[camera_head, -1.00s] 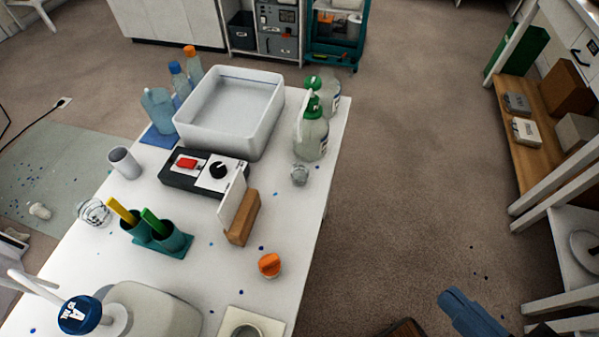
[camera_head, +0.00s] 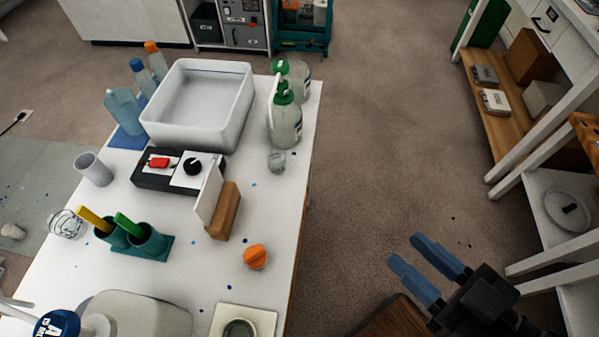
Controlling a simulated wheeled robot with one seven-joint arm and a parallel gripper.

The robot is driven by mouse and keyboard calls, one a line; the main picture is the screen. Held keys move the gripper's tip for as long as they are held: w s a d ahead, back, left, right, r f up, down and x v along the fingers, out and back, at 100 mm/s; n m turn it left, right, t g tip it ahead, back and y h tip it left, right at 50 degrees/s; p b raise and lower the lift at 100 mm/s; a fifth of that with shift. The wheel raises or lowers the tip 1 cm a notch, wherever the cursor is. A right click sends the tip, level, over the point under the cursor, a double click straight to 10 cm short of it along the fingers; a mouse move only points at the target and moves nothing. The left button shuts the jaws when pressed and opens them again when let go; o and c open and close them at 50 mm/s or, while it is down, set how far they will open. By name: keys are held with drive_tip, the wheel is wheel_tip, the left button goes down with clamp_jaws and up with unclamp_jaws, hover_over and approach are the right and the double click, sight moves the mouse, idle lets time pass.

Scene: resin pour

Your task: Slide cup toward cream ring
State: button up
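My gripper (camera_head: 405,249) has two blue fingers with a gap between them. It is open and empty at the lower right, over the floor and apart from the white table (camera_head: 262,205). Several cup-like things stand on the table: a pale grey cup (camera_head: 93,169) at the left, a small clear cup (camera_head: 277,161) near the right edge, and a grey round vessel (camera_head: 239,328) on a cream square pad (camera_head: 263,317) at the bottom, cut off by the frame. I cannot tell which is the task's cup. I do not clearly make out a cream ring.
A white tub (camera_head: 240,110), green-capped jugs (camera_head: 285,125), a dark control box (camera_head: 150,181), a wooden block (camera_head: 226,212) and an orange knob-like piece (camera_head: 256,256) crowd the table. Shelves (camera_head: 505,125) stand at the right. Open carpet lies between.

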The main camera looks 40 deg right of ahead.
drive_tip(key=o, duration=0.7)
drive_tip(key=w+f, duration=0.2)
drive_tip(key=w, duration=0.1)
drive_tip(key=w+f+n+t+y+b, duration=0.1)
drive_tip(key=w+f, duration=0.2)
drive_tip(key=w, duration=0.1)
drive_tip(key=w+f+y+b, duration=0.1)
drive_tip(key=w+f, duration=0.1)
drive_tip(key=w, duration=0.1)
drive_tip(key=shift+w+d+f+t, duration=0.1)
drive_tip(key=shift+w+f+t, duration=0.1)
drive_tip(key=shift+f+t, duration=0.15)
drive_tip(key=n+y+b, duration=0.2)
drive_tip(key=y+b, duration=0.1)
drive_tip(key=b, duration=0.1)
approach(284, 163)
drive_tip(key=x, duration=0.4)
drive_tip(key=shift+w+r, duration=0.1)
drive_tip(key=shift+w, duration=0.15)
drive_tip(key=shift+f+x, duration=0.2)
drive_tip(key=shift+x, duration=3.65)
drive_tip(key=shift+c, duration=0.4)
drive_tip(key=c, duration=0.9)
